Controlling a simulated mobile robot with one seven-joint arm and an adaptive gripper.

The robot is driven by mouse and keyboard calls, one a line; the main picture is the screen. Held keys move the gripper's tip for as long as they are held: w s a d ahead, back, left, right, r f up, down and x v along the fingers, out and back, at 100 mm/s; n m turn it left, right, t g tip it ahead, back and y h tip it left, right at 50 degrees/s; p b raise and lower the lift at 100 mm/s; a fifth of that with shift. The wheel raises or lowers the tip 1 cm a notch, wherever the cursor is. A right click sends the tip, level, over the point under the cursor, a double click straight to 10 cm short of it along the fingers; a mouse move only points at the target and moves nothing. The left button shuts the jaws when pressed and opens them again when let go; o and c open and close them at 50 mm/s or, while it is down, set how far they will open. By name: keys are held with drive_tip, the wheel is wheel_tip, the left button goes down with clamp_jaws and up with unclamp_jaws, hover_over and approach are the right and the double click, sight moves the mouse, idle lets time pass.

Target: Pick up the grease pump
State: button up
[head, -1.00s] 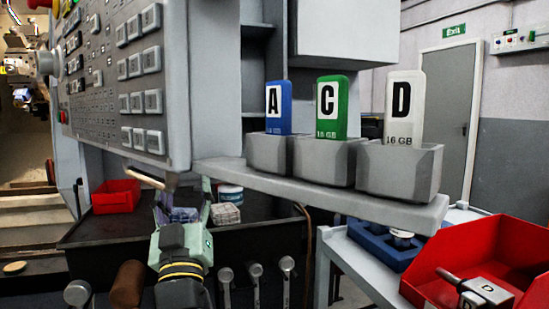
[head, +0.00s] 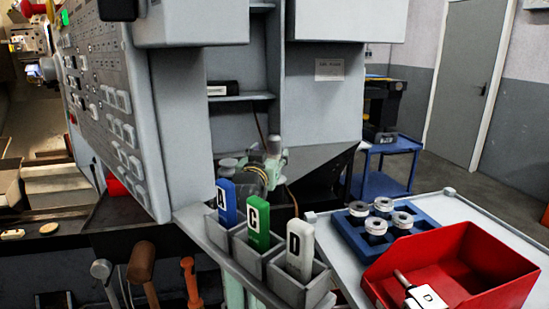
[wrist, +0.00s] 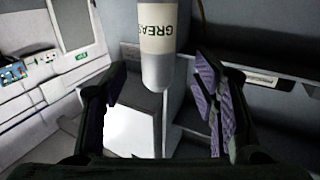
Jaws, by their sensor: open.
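The grease pump (wrist: 157,48) shows in the wrist view as a grey cylinder with a cream label reading "GREAS", upside down. It comes in from the top edge and ends in a rounded grey end near the middle. My gripper (wrist: 160,75) is open, one dark finger with purple pads on each side of the pump. Gaps show on both sides, so neither finger appears to touch it. Its depth relative to the fingertips is hard to tell.
A control panel (head: 105,110) is at left. A red bin (head: 490,262) and blue tray (head: 428,220) sit at right.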

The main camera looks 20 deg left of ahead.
sight(273, 150)
drive_tip(key=w+p, duration=0.2)
drive_tip(key=w, duration=0.2)
drive_tip(key=shift+w+a+r+p, duration=0.1)
drive_tip(key=shift+w+a+p, duration=0.1)
drive_tip(key=shift+p, duration=0.15)
drive_tip(key=shift+w, duration=0.5)
drive_tip(key=shift+c, duration=0.6)
clamp_jaws()
